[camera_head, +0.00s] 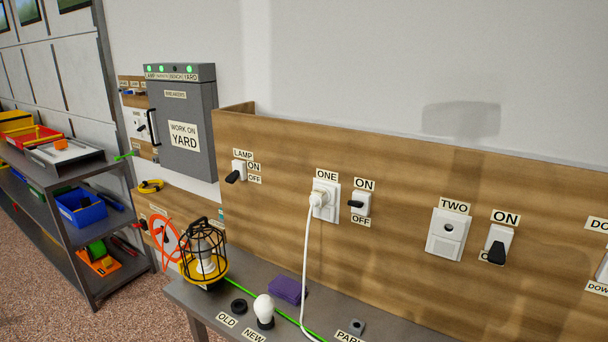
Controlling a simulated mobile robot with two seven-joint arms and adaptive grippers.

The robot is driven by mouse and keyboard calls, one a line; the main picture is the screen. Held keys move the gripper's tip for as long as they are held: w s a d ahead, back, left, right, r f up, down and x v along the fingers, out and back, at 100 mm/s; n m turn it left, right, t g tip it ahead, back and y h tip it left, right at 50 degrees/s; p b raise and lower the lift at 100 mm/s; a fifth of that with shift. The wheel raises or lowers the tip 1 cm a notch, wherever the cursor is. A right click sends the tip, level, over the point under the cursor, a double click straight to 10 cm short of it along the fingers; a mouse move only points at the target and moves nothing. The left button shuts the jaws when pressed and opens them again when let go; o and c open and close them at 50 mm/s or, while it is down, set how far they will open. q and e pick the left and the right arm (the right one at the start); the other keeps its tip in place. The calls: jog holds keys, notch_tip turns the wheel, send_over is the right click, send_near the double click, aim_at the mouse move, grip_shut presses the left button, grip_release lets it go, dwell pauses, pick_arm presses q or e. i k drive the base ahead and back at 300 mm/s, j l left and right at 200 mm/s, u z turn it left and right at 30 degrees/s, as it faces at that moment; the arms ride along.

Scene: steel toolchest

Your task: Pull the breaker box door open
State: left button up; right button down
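The grey breaker box (207,75) hangs on the wall at the upper left of the head view. Its door (183,105) looks closed and carries labels reading "BREAKERS" and "WORK ON YARD". A dark bar handle (152,127) stands upright on the door's left side. Several small lights, some of them green, sit in the labelled strip along the top of the box. Neither of my grippers shows in this view.
A wooden panel (390,150) with switches and sockets juts out right of the box. A grey bench (390,325) below holds a caged lamp (204,252), a bulb (264,308) and a purple block (288,290). A shelf unit (80,235) with bins stands at left.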

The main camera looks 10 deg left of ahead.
aim_at(180, 111)
jog(key=i+j+z, duration=0.1)
jog(key=j, duration=0.5)
jog(key=i+j+z, duration=0.1)
jog(key=j, duration=0.45)
jog(key=i+j, duration=0.15)
jog(key=j, duration=0.45)
jog(key=i+j+z, duration=0.15)
jog(key=j, duration=0.45)
